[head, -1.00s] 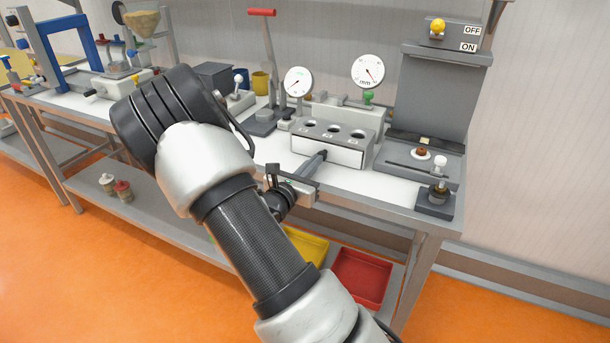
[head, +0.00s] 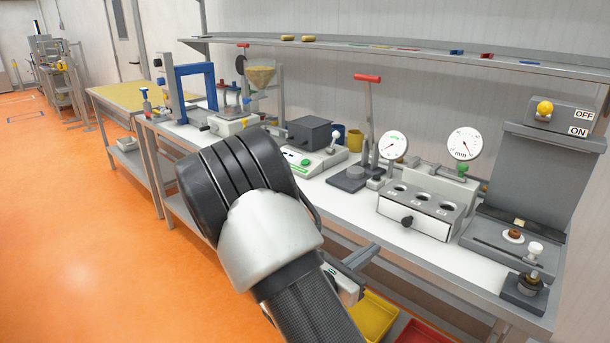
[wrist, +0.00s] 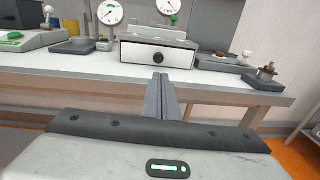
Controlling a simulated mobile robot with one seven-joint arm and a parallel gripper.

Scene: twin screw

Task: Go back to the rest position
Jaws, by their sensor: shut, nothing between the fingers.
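My gripper (head: 365,258) is in front of the workbench's front edge, at about the height of its top, with the arm coming up from the bottom of the head view. In the wrist view my gripper's two fingers (wrist: 160,80) are pressed together with nothing between them. Ahead of them stands the grey box with a white drawer front and black knob (wrist: 157,57), apart from the fingertips. The same box (head: 420,212) stands on the bench in the head view, with several round holes in its top.
Two dial gauges, one of them (head: 464,143), stand behind the box. A red-handled lever press (head: 367,120) is left of it. A grey ON/OFF station (head: 530,180) is at the right. Yellow (head: 373,317) and red (head: 425,333) trays lie below the bench. Orange floor at left is clear.

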